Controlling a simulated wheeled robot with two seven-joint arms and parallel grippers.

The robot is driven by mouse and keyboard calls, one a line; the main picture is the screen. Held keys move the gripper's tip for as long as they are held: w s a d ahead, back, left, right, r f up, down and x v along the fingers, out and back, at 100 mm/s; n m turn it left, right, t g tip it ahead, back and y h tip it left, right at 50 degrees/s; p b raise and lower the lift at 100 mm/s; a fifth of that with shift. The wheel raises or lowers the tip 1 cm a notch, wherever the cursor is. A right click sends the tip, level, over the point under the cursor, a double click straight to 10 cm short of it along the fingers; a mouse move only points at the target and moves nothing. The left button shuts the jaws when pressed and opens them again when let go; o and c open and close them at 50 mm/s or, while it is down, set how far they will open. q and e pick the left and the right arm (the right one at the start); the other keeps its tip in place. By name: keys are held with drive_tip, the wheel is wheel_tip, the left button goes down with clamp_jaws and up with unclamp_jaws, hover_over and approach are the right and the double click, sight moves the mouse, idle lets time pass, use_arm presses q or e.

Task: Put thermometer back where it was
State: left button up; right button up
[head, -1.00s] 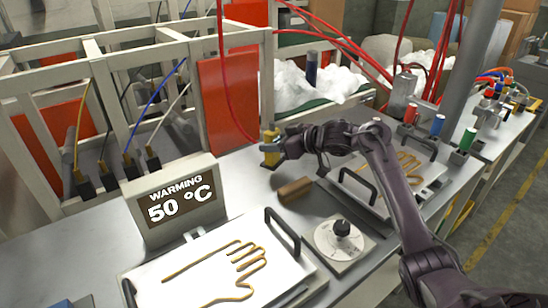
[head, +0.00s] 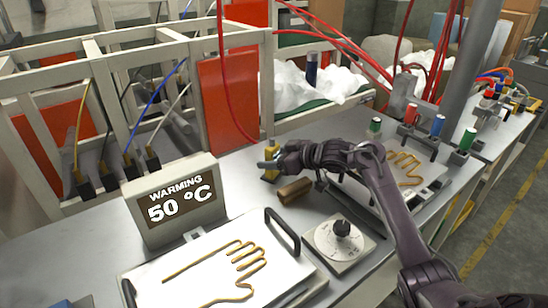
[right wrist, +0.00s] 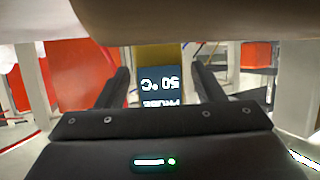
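The thermometer (head: 271,151) is a small yellow device standing at the back of the bench, beside the red panel. In the right wrist view, the fingers of this gripper (right wrist: 161,75) are apart on either side of the thermometer, with a gap showing at each side. The thermometer's base is hard to make out. My left gripper is not in view.
A brown cylinder (head: 295,191) lies on the bench just below my right gripper. A warming display (head: 175,205) reads 50 °C, behind a white plate (head: 180,262) with a glove outline. A dial box (head: 340,240) stands right of it. Red tubes hang behind.

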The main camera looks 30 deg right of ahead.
drive_tip(key=shift+r, duration=0.2)
drive_tip(key=v, duration=0.7)
drive_tip(key=shift+s, duration=0.25)
drive_tip(key=shift+d, duration=0.1)
